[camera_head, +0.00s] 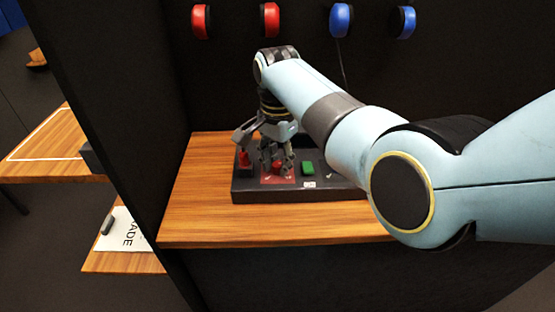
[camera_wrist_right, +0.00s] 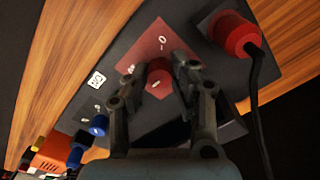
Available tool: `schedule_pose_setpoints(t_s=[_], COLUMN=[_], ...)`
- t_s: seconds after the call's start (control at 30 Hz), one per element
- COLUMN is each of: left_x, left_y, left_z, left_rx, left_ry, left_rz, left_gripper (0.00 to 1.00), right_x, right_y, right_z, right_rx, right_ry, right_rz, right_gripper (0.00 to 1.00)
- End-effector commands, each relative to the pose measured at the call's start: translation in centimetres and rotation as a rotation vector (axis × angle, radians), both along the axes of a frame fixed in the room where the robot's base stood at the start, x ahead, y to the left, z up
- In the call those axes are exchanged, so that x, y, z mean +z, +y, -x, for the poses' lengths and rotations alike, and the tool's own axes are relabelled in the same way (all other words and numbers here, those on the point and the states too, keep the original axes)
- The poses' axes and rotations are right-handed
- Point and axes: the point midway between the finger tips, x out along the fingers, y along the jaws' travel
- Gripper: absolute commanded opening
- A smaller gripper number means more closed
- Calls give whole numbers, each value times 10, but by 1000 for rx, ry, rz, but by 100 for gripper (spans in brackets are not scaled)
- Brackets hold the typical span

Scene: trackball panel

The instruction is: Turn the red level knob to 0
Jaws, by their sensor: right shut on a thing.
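The red level knob (camera_head: 277,167) sits on a red plate on the dark panel (camera_head: 240,190). In the right wrist view the knob (camera_wrist_right: 159,69) is between the fingers, on a red plate (camera_wrist_right: 150,45) with a white 0 and other white marks. My right gripper (camera_head: 278,161) reaches down from above and is shut on the knob; its fingers (camera_wrist_right: 160,78) press on both sides of it. The fingers hide part of the knob and plate, so I cannot tell which mark the knob points at. My left gripper is not in view.
A red plug (camera_wrist_right: 235,35) with a black cable stands close beside the knob plate. A green button (camera_head: 308,168) and a blue knob (camera_wrist_right: 98,125) are also on the panel. The wooden tabletop (camera_head: 200,205) is clear at the front left. Red and blue headphone-like objects hang on the back wall.

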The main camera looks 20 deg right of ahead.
Motion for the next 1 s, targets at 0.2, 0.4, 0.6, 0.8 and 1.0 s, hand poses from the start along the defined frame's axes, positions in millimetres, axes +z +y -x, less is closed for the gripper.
schedule_pose_setpoints(t_s=[0.2,0.4,0.6,0.8,1.0], left_x=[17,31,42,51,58], left_y=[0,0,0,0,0], left_z=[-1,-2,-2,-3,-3], left_rx=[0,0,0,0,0], left_ry=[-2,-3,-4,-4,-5], left_rz=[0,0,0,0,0], left_gripper=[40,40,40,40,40], right_x=[4,4,3,2,2], right_y=[0,0,0,0,0], right_z=[0,0,0,-1,-1], right_rx=[140,323,514,704,894], right_ry=[0,1,1,1,0], right_rz=[0,-1,-1,0,0], right_gripper=[0,0,0,0,0])
